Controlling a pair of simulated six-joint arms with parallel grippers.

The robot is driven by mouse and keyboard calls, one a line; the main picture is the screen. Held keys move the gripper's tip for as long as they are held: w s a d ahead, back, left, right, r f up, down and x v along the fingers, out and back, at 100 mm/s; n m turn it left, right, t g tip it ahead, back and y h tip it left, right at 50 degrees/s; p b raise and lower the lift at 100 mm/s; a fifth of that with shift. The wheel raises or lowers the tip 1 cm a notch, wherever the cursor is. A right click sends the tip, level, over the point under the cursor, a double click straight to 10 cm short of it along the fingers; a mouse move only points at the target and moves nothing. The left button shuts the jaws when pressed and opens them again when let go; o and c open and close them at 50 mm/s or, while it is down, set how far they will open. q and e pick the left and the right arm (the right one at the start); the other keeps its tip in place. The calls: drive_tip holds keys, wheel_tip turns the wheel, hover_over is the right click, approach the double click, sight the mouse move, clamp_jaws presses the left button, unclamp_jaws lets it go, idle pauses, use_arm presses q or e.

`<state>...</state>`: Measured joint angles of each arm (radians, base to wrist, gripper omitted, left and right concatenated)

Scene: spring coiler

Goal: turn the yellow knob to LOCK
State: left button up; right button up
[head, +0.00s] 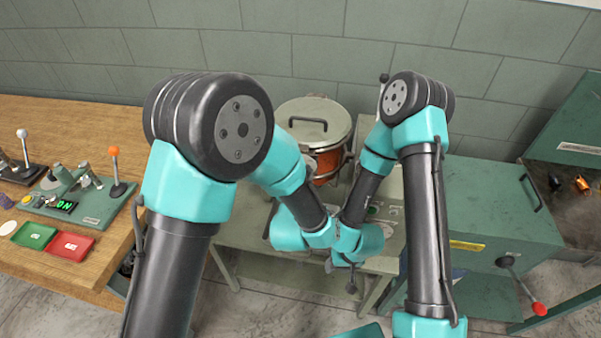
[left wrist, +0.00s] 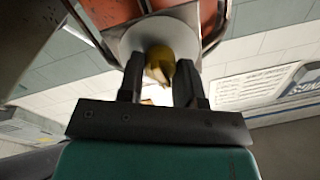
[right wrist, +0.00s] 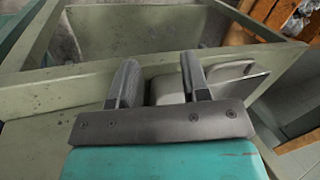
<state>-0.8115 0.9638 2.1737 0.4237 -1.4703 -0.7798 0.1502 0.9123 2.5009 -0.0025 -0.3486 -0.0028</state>
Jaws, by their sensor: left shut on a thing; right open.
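The yellow knob (left wrist: 160,62) sits in front of a pale round disc (left wrist: 130,40) on an orange drum in the left wrist view. My left gripper (left wrist: 160,85) is shut on the knob, one dark finger on each side. No LOCK mark is readable, so the knob's setting cannot be told. In the head view the knob and left fingertips are hidden behind my arms. My right gripper (right wrist: 158,78) is open, with nothing visibly held between its fingers. A pale grey piece (right wrist: 225,80) shows behind its fingers, close to the right one.
The orange drum (head: 327,168) with a silver lid (head: 313,122) stands behind my crossed forearms. A green cabinet (head: 490,205) is at right, with a red-tipped lever (head: 538,308). A wooden bench (head: 60,130) at left holds an orange-knobbed lever (head: 114,151) and red and green trays.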

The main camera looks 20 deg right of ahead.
use_arm(q)
drive_tip(key=m, duration=1)
drive_tip(key=shift+f+m+t+h, duration=0.1)
drive_tip(key=shift+m+t+h, duration=0.2)
drive_tip(key=o, duration=0.9)
drive_tip(key=shift+o, duration=0.2)
